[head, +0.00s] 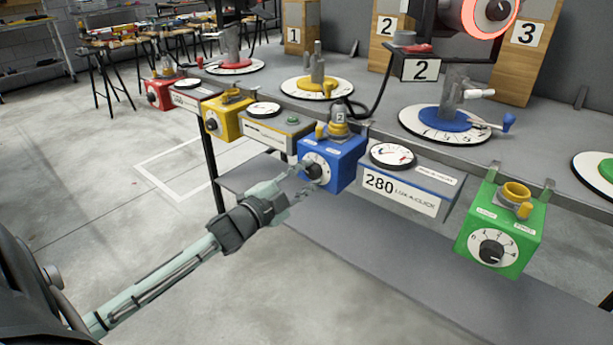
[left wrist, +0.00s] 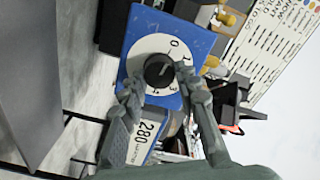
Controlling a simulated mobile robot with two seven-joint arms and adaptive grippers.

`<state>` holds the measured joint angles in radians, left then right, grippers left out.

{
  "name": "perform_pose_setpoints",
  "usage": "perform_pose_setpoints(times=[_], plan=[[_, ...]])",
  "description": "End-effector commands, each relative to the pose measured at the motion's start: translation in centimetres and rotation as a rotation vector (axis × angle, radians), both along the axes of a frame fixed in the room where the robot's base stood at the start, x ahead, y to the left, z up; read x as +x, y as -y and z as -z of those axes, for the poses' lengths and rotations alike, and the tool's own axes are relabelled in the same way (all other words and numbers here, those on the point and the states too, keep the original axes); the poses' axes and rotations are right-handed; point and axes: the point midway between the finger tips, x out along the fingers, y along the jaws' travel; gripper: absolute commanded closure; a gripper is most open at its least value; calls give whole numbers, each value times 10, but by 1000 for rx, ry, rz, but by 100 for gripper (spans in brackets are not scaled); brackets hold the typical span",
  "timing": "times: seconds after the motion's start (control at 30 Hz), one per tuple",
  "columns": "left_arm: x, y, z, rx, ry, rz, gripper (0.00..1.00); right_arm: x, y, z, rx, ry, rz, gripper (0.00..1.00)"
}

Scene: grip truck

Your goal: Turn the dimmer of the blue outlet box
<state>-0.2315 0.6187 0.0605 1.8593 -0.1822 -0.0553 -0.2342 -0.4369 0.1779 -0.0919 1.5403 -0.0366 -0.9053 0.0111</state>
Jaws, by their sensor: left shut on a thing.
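The blue outlet box (head: 347,160) hangs on the front edge of the grey bench in the middle of the head view. Its front has a white dial with a black dimmer knob (head: 313,171). My left gripper (head: 303,178) reaches it from the lower left, its fingers at the dial. In the left wrist view the box (left wrist: 190,50) fills the upper middle, and the knob (left wrist: 159,70) sits between the fingertips of my left gripper (left wrist: 158,76), which is shut on it. The dial's lower part is partly hidden by the fingers. My right gripper is not in view.
A yellow box (head: 228,118) and a red box (head: 160,95) hang farther left along the bench, a green box (head: 505,225) to the right. A meter unit marked 280 (head: 425,185) is beside the blue box. A lower grey shelf (head: 390,255) runs below; open floor lies left.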

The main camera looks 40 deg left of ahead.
Motion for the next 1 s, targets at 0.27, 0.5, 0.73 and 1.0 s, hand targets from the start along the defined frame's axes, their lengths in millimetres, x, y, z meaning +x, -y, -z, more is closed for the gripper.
perform_pose_setpoints(times=[0.27,0.5,0.73,1.0], plan=[[0,-1,0,0,0,-1,48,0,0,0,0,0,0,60],[-1,0,0,0,-1,-1,48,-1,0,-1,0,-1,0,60],[-32,-2,2,0,-5,-1,48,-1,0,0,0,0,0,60],[-89,-7,1,-1,-3,-2,48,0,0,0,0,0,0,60]])
